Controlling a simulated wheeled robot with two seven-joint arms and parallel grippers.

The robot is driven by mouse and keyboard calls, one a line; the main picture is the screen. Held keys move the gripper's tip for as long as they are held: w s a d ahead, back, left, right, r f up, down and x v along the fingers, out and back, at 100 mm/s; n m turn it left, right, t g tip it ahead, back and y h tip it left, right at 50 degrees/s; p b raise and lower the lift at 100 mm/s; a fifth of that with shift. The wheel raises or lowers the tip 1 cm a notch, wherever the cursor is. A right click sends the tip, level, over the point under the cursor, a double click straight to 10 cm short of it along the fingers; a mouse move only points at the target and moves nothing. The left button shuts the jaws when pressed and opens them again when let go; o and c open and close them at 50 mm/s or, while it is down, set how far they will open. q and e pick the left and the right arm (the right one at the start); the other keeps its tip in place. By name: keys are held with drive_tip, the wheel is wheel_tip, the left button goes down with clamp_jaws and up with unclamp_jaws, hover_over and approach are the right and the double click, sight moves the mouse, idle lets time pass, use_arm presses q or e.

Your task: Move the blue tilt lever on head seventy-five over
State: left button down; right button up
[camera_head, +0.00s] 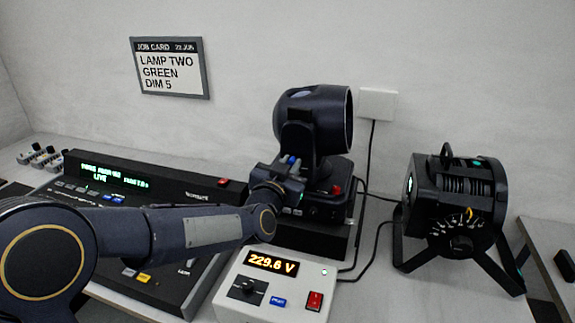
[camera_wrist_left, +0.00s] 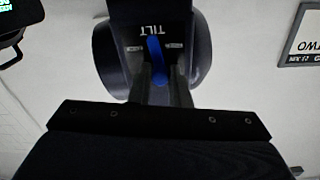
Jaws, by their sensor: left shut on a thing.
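The dark moving-head lamp (camera_head: 328,122) stands on its black base at the back middle of the bench. My left arm reaches in from the left, and its gripper (camera_head: 291,164) is at the lamp's yoke. In the left wrist view the blue tilt lever (camera_wrist_left: 155,50) shows below an upside-down TILT label (camera_wrist_left: 153,30), with small marks on both sides. My left gripper (camera_wrist_left: 160,85) is shut on the lever, its fingers on either side of it. The lever's lower part is partly hidden between the fingers. My right gripper is out of view.
A lighting desk (camera_head: 150,190) with a green display lies at left. A white meter box (camera_head: 270,290) reading 229.6 V stands in front of the lamp. A job card (camera_head: 170,68) hangs on the wall.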

use_arm(q)
drive_tip(key=shift+s+d+f+m+p, duration=0.1)
drive_tip(key=shift+d+m+p, duration=0.1)
drive_tip(key=shift+m, duration=1.05)
drive_tip(key=shift+s+d+f+m+p, duration=0.15)
drive_tip(key=shift+d+m, duration=0.1)
drive_tip(key=shift+m, duration=0.95)
drive_tip(key=shift+w+d+f+m+p, duration=0.1)
drive_tip(key=shift+d+m, duration=0.1)
drive_tip(key=shift+m, duration=1.05)
drive_tip(key=c, duration=1.8)
unclamp_jaws()
drive_tip(key=o, duration=0.4)
drive_tip(key=shift+a, duration=0.2)
drive_tip(key=shift+d, duration=0.15)
drive_tip(key=shift+s+r, duration=0.1)
drive_tip(key=shift+s, duration=0.05)
drive_tip(key=b+v, duration=0.1)
drive_tip(key=v, duration=0.6)
drive_tip(key=shift+s, duration=0.35)
